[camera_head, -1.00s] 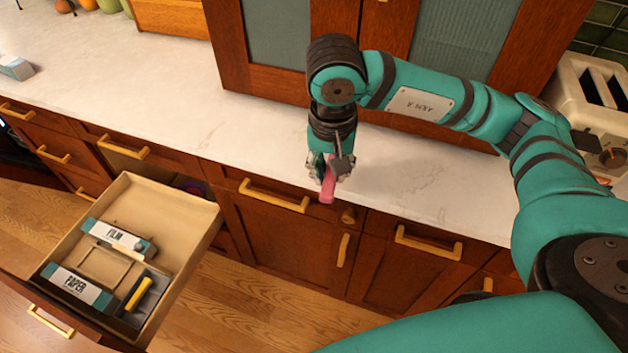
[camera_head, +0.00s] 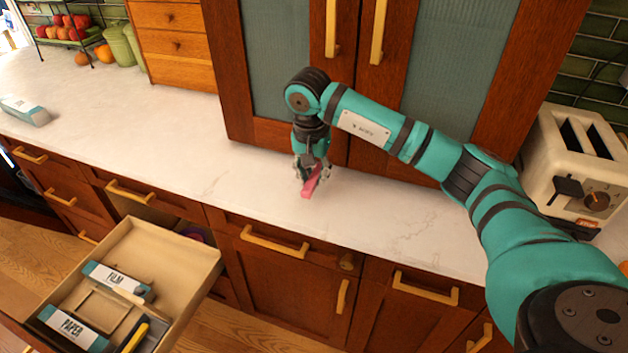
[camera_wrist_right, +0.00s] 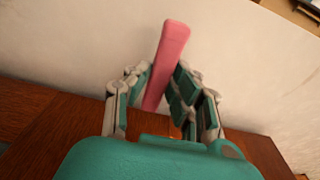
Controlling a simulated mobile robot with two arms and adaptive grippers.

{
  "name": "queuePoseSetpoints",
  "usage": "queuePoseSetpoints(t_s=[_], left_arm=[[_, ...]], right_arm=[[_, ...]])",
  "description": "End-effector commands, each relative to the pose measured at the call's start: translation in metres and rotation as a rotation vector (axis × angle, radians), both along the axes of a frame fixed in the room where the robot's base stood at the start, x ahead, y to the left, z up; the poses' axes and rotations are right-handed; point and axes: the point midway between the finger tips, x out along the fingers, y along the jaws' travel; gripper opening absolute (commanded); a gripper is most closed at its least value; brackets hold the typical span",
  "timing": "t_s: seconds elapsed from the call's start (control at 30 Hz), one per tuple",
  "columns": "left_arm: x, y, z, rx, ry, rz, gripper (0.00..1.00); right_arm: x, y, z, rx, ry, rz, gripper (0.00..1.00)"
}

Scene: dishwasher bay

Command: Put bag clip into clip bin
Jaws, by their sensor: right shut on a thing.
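The pink bag clip (camera_head: 309,189) is held in my right gripper (camera_head: 313,176), above the white countertop. In the right wrist view, the clip (camera_wrist_right: 168,60) stands out between the two fingers (camera_wrist_right: 165,92), which are shut on it. A small dark bin (camera_head: 122,332) with a yellow item (camera_head: 134,339) in it sits in the open drawer (camera_head: 187,285) at the lower left, well away from my gripper. I cannot tell for sure whether this is the clip bin. My left gripper is not in view.
The drawer also holds a FILM box (camera_head: 118,280) and a PAPER box (camera_head: 72,328). A toaster (camera_head: 575,165) stands at the right, and another box (camera_head: 25,110) lies at the far left. Upper cabinets (camera_head: 270,60) stand behind my gripper. The middle countertop (camera_head: 160,135) is clear.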

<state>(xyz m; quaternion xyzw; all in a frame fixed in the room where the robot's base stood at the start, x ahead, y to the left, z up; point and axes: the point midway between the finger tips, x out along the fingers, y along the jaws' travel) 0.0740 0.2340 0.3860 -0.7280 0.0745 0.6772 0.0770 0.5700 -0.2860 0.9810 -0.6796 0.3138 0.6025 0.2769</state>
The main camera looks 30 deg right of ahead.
Motion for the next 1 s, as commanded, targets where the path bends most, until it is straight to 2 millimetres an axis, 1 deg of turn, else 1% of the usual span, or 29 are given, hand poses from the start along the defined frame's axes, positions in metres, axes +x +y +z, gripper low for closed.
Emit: queuePoseSetpoints(t_s=[0.07,0.17,0.3,0.37,0.5,0.73,0.77,0.9,1.0], left_arm=[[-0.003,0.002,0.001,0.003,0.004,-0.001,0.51],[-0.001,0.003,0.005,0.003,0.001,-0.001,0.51],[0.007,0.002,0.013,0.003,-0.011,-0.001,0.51],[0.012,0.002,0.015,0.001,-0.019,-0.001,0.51],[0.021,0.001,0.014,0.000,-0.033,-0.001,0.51],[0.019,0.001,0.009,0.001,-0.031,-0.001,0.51],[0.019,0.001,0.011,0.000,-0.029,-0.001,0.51],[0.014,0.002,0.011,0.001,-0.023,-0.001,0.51],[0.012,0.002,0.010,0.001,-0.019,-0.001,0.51]], right_arm=[[0.003,-0.001,-0.001,0.001,0.001,0.000,0.00],[0.002,-0.001,-0.010,0.000,0.003,0.001,0.00],[0.001,-0.002,-0.029,0.000,0.004,0.000,0.00],[0.002,-0.002,-0.034,0.001,0.002,0.000,0.00],[0.003,-0.002,-0.036,0.000,-0.001,0.000,0.00],[0.002,-0.002,-0.041,0.000,-0.001,0.000,0.00],[0.002,-0.002,-0.039,0.000,-0.001,0.000,0.25],[0.002,-0.001,-0.039,0.000,0.000,0.000,0.43],[0.002,-0.001,-0.039,0.000,0.000,0.000,0.44]])
